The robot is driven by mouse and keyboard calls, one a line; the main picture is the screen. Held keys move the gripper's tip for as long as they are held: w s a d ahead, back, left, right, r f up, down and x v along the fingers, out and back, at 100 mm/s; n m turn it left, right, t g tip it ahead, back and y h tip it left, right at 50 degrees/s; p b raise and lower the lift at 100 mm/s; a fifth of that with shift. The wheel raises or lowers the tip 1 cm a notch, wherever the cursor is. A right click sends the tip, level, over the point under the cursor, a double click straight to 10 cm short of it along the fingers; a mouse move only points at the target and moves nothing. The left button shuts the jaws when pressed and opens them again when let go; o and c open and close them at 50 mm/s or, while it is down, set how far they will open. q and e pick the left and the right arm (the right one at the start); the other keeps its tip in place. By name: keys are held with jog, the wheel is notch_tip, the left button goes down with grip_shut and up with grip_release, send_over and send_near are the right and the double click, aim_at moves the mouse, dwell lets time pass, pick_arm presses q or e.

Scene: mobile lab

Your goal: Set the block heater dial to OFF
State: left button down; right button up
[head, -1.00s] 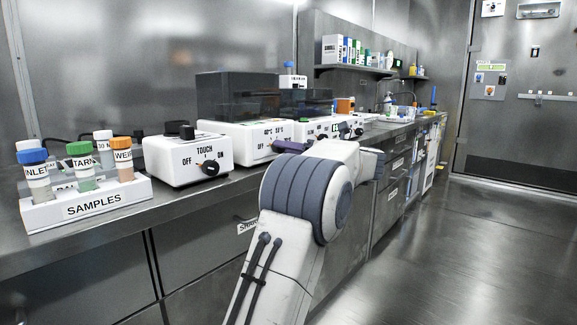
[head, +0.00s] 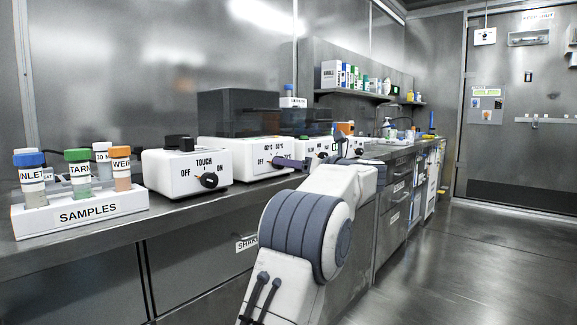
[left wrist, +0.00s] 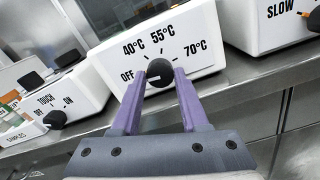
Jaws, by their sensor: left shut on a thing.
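The block heater (head: 240,153) is a white box with a dark top on the bench, marked OFF, 40°C, 55°C and 70°C. Its front also shows in the left wrist view (left wrist: 195,22). Its round black dial (left wrist: 159,68) sits between the two purple fingers of my left gripper (left wrist: 160,77), which is shut on it. A pale mark on the dial appears to point left, toward OFF. In the head view my left gripper (head: 280,161) reaches the heater's front from the right, and the dial is hard to make out there. My right gripper is not in view.
A white TOUCH box (head: 187,174) with its own black knob stands left of the heater. A SAMPLES rack (head: 85,214) with capped tubes is at the far left. More devices (head: 312,147) stand to the right along the bench. The floor (head: 475,255) at right is clear.

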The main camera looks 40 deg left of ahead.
pick_arm(q)
jog(key=shift+c, duration=2.1)
grip_release()
jog(key=shift+d, duration=0.1)
jog(key=d+p, duration=0.2)
jog(key=d, duration=0.8)
jog(key=shift+s+d+p, duration=0.15)
jog(key=shift+s+p, duration=0.25)
